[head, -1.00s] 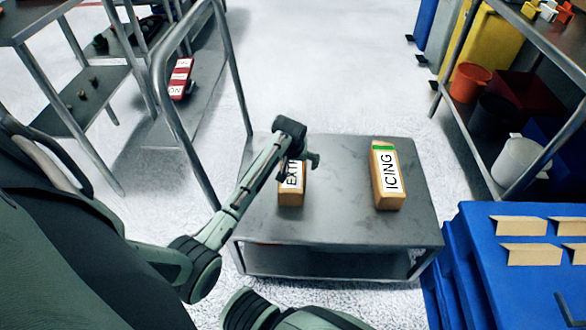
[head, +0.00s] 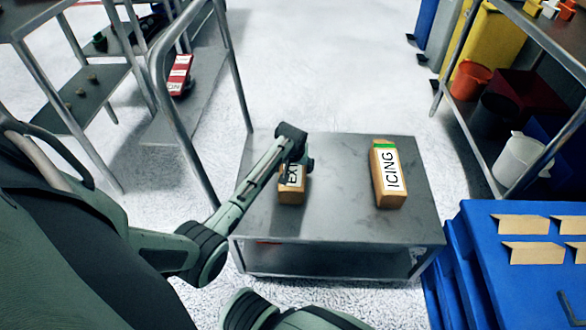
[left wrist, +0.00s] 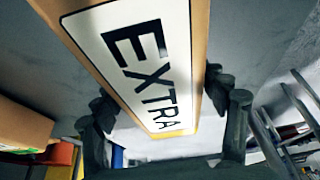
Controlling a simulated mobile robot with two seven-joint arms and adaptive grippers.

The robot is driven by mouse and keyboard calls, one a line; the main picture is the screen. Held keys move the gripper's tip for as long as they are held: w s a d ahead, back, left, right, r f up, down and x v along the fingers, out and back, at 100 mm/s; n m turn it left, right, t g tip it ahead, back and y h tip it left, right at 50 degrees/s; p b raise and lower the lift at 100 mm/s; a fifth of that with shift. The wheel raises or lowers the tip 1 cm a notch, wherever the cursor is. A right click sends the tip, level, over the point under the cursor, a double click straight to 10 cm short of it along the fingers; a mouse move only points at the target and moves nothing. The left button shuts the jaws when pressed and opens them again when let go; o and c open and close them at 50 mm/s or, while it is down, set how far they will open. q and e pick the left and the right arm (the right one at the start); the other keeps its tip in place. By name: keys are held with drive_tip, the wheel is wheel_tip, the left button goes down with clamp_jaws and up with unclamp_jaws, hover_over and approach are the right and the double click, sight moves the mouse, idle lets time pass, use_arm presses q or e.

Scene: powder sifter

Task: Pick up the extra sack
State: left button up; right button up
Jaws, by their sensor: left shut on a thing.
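My right gripper is not in view.
The cart's handle rail (head: 165,85) rises at the left. Stacked blue crates (head: 480,240) are at the right front, and shelving (head: 545,40) stands at the right.

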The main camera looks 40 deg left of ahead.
use_arm(q)
drive_tip(key=c, duration=1)
drive_tip(key=shift+o, duration=0.2)
drive_tip(key=shift+w+r, duration=0.15)
